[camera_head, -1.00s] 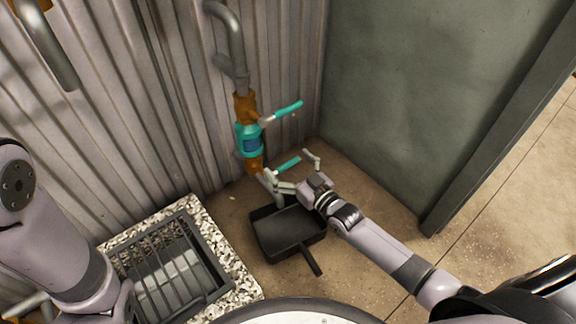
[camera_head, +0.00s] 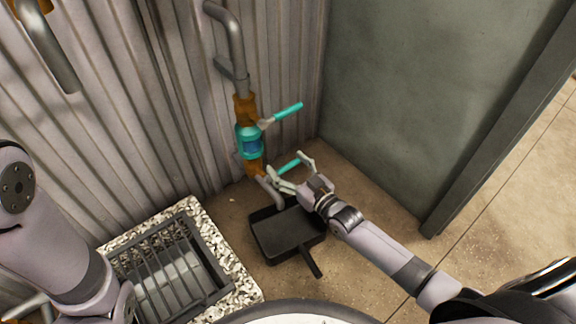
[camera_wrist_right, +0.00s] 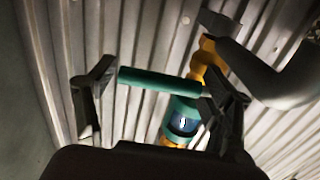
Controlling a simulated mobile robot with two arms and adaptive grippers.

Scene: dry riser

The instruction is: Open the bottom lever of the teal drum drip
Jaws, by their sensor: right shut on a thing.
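The teal drum drip (camera_head: 250,142) is on a vertical pipe against the corrugated wall, with orange fittings above and below it. Its upper teal lever (camera_head: 287,113) points out to the right. Its bottom lever (camera_head: 289,166) also points right and lies between the fingers of my right gripper (camera_head: 291,171). In the right wrist view, the bottom lever (camera_wrist_right: 158,79) spans the space between the two dark fingers of the right gripper (camera_wrist_right: 160,98), with the drum (camera_wrist_right: 181,118) behind. The right gripper is shut on this lever. My left arm shows at the left, but its gripper does not.
A black pan (camera_head: 285,232) with a handle sits on the floor under the outlet pipe. A grated drain (camera_head: 165,268) with a pebbled border lies to its left. A grey-green wall panel (camera_head: 425,90) stands close to the right of the levers.

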